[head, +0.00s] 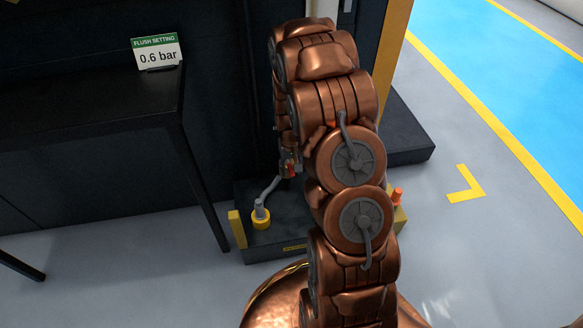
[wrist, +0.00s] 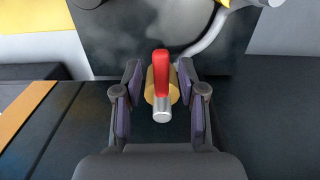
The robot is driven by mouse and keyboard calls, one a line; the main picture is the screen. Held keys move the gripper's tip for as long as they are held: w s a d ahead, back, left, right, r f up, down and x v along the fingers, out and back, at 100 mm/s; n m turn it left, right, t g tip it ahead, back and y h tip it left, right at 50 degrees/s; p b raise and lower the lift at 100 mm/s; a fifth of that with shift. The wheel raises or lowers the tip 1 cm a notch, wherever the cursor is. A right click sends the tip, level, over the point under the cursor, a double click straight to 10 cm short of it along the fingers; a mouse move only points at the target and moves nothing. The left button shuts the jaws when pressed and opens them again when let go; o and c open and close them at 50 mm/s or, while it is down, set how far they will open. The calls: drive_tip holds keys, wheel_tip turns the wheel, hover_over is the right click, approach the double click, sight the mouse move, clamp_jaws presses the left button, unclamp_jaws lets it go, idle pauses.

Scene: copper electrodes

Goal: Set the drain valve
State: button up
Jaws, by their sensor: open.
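The drain valve shows in the wrist view as a red lever (wrist: 161,66) over a brass-coloured body (wrist: 151,88), with a silver cylindrical end (wrist: 162,109) towards me. My gripper (wrist: 159,72) is open, with one dark finger on each side of the valve. I see small gaps between fingers and valve; contact is not apparent. In the head view only a bit of the red lever (head: 291,171) shows beside my arm, which hides most of the valve and gripper. A sign (head: 157,52) reads "FLUSH SETTING 0.6 bar".
A grey bent pipe (head: 270,189) rises from a yellow-ringed fitting (head: 261,218) on a dark base (head: 276,247) with yellow corners. A black table (head: 90,112) stands at left. A dark cabinet wall is behind. Grey floor (head: 130,270) is open in front.

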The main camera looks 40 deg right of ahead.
drive_tip(key=shift+r+p, duration=1.15)
drive_tip(key=shift+r, duration=1.75)
drive_tip(key=shift+r, duration=0.2)
wheel_tip(320, 180, up, 12)
drive_tip(key=shift+f, duration=0.15)
drive_tip(key=s+a+r+n+p, duration=0.1)
drive_tip(key=s+a+r+p, duration=0.5)
drive_tip(key=s+r+p, duration=0.4)
drive_tip(key=s+a+r+n+g+p, duration=0.1)
drive_tip(key=s+a+r+p, duration=0.6)
drive_tip(key=r, duration=1.4)
drive_tip(key=s+a+r+n+p, duration=0.2)
drive_tip(key=s+a+r+p, duration=0.4)
drive_tip(key=s+r+p, duration=0.8)
drive_tip(key=r+p, duration=0.1)
drive_tip(key=p, duration=0.3)
drive_tip(key=shift+a+r+g, duration=0.2)
drive_tip(key=shift+a+g, duration=0.15)
drive_tip(key=shift+g, duration=0.05)
